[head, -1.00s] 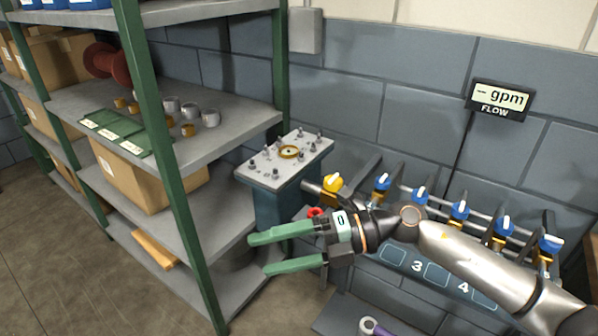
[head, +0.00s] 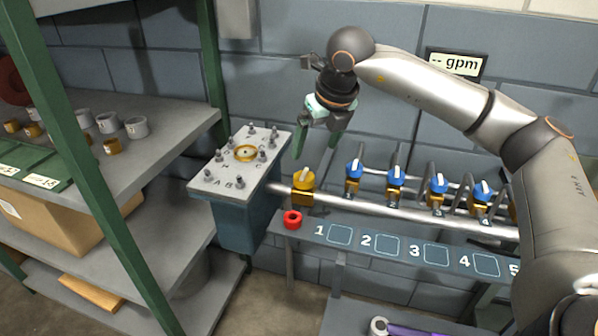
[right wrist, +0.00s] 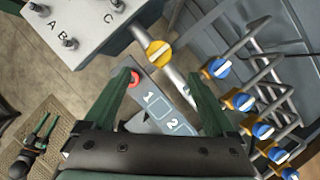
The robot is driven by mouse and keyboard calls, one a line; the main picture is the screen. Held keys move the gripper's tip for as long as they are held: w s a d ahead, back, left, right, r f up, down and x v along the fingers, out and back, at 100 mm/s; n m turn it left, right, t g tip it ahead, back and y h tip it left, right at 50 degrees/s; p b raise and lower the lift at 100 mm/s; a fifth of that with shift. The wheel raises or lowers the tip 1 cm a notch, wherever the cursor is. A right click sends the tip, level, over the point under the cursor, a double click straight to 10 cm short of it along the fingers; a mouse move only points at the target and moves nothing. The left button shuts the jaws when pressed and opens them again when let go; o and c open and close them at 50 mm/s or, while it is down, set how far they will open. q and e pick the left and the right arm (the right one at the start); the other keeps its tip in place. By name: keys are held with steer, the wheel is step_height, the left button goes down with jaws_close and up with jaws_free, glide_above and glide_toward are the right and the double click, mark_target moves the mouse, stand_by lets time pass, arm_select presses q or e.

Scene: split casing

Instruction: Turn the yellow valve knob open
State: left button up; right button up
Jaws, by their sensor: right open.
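The yellow valve knob (head: 303,181) sits at the left end of the pipe row, right of the grey box with studs. In the right wrist view the yellow knob (right wrist: 158,53) carries a pale bar set diagonally. My right gripper (head: 316,150) is open and empty, pointing down above and behind the knob in the head view. In the right wrist view its two green fingers (right wrist: 163,80) are spread, with the knob past the tips and between their lines. It appears apart from the knob. What looks like my left gripper (right wrist: 42,126) shows small at lower left there.
Several blue knobs (head: 354,169) line the pipe to the right. The studded box (head: 215,184) and green-posted shelf stand left. A flow display (head: 455,64) hangs on the wall.

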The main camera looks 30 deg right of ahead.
mark_target(306, 174)
steer(key=x, duration=1)
steer(key=shift+w+f, duration=0.1)
steer(key=shift+f, duration=0.2)
steer(key=shift+c, duration=1.2)
steer(key=c, duration=1.1)
